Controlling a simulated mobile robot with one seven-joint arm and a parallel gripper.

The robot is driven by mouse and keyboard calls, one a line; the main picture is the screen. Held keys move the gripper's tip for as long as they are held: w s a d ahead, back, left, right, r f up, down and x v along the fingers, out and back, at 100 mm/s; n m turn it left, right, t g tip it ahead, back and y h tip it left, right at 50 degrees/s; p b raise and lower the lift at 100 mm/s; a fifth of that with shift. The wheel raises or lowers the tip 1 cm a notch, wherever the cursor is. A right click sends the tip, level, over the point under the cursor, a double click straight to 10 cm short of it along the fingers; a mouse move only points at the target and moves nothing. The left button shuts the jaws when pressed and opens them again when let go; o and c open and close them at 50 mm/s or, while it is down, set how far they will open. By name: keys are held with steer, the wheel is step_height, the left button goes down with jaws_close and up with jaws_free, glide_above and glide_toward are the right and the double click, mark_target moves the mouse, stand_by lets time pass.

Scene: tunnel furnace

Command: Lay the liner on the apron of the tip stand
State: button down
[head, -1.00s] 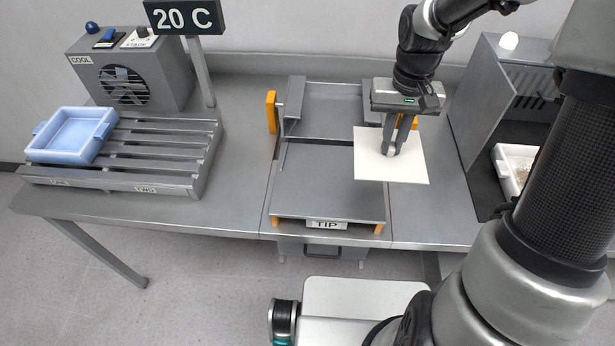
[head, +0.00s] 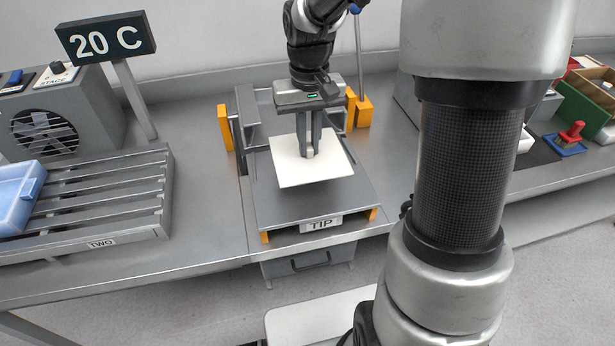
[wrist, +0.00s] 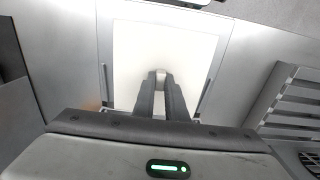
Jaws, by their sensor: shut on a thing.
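The liner (head: 290,171) is a flat cream square sheet with a small raised tab at its middle. My gripper (head: 309,153) is shut on that tab and holds the liner level above the tip stand. In the wrist view the liner (wrist: 190,55) spreads out beyond my fingers (wrist: 161,85) and covers much of the stand. The tip stand is grey with a "TIP" label and orange corner parts, and its apron (head: 270,208) shows in front of the liner. I cannot tell the exact gap between liner and apron.
A slatted rack (head: 110,195) with a blue tray (head: 18,197) stands at the left, beside a fan unit (head: 60,115) and a "20 C" sign (head: 106,39). An orange-based post (head: 362,110) stands behind the stand. A green box (head: 583,108) and a red-knobbed blue item (head: 567,142) are at the right.

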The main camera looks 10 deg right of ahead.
mark_target(309, 165)
steer(key=shift+f+b, duration=0.3)
steer(key=shift+f, duration=3.3)
steer(key=shift+f, duration=0.2)
steer(key=c, duration=1.8)
jaws_free()
